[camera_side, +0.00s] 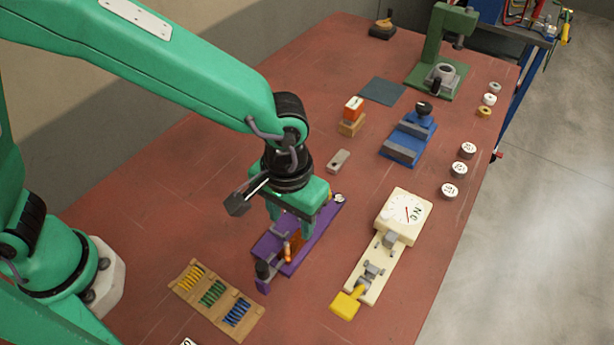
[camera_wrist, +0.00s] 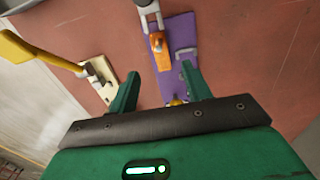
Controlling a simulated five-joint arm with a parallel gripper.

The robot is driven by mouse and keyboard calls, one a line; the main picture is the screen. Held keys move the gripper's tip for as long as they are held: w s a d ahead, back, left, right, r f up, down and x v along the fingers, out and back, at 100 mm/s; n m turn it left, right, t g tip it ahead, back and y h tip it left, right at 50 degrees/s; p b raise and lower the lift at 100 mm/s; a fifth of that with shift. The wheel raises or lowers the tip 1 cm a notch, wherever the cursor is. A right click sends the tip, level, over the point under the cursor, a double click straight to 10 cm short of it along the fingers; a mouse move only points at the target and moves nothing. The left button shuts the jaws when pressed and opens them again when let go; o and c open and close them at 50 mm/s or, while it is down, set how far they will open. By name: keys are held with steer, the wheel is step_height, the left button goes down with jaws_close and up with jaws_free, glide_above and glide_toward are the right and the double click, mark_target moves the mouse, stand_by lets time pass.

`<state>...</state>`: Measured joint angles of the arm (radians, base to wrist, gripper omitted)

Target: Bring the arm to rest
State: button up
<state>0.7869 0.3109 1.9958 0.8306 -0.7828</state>
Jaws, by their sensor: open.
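My gripper (camera_side: 297,212) is open above the purple fixture (camera_side: 316,242) on the red-brown table. In the wrist view its two green fingers (camera_wrist: 160,90) stand apart with nothing between them at the tips. An orange block (camera_side: 296,245) sits on the purple fixture, close to the gripper in the side view. In the wrist view the orange block (camera_wrist: 160,53) lies beyond the fingertips, with a grey clamp part over its far end. My gripper hides part of the fixture in the side view, so I cannot tell the exact gap.
A cream dial gauge stand (camera_side: 403,215) with a yellow handle is to the right. A wooden spring tray (camera_side: 217,300) lies in front. A blue vise (camera_side: 408,140), an orange-topped block (camera_side: 353,110) and a green press (camera_side: 440,60) stand behind. White round weights line the right edge.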

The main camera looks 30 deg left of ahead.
steer(key=a+r+t+h, duration=0.1)
steer(key=a+r+t, duration=0.1)
steer(key=a+r, duration=0.7)
steer(key=a+r+t, duration=0.2)
steer(key=a+r, duration=0.3)
steer(key=a, duration=0.7)
steer(key=s+a+r+t+y, duration=0.1)
steer(key=s+a, duration=0.5)
steer(key=a, duration=0.1)
steer(key=shift+a+t, duration=0.3)
